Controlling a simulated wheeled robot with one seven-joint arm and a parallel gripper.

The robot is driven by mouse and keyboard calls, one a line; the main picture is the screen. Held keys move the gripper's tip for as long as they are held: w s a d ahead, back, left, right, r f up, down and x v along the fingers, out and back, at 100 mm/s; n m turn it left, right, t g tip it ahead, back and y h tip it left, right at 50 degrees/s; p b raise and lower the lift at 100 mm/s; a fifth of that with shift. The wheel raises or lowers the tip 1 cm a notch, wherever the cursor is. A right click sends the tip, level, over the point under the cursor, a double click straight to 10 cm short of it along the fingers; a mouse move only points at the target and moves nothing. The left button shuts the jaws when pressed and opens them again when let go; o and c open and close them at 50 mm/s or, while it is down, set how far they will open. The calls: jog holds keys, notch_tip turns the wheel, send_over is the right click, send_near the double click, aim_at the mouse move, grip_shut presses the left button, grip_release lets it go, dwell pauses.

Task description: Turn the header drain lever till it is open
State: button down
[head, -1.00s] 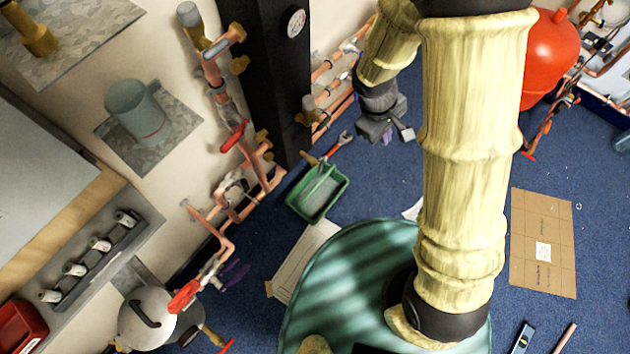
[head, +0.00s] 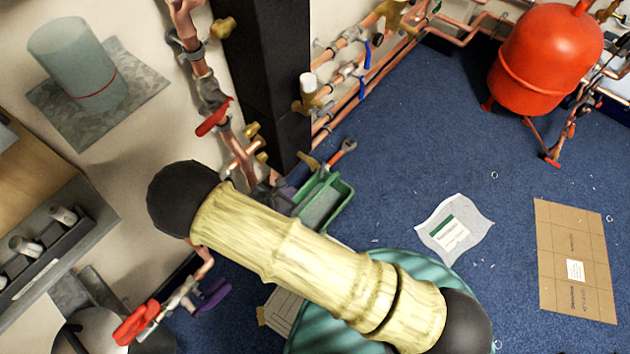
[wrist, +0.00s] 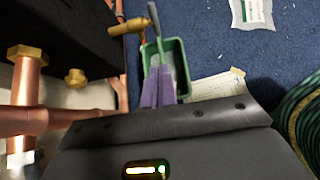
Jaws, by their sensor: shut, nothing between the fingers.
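I cannot tell for sure which fitting is the header drain lever. A brass fitting with a short bar (head: 307,161) sits low beside the black column, above the green tray; it also shows in the wrist view (wrist: 128,27). A red lever (head: 213,117) is on the upright copper pipe left of the column. My gripper (head: 286,188) is beside the column foot, partly hidden by my arm. In the wrist view its purple fingers (wrist: 158,70) are together and empty, pointing toward the tray, apart from the brass fitting.
The black column (head: 262,80) and copper pipes stand close to my gripper. Blue levers (head: 365,87) are on the right-hand pipes. Blue floor is open toward the red tank (head: 545,60).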

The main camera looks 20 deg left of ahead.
jog(key=shift+d, duration=0.1)
jog(key=b, duration=0.3)
send_near(321, 176)
notch_tip(321, 176, down, 3)
jog(key=w, duration=0.1)
jog(key=w+d+b, duration=0.1)
jog(key=w+f, duration=0.1)
jog(key=w, duration=0.1)
jog(key=shift+d, duration=0.2)
jog(key=shift+w+d, duration=0.1)
jog(key=shift+w, duration=0.25)
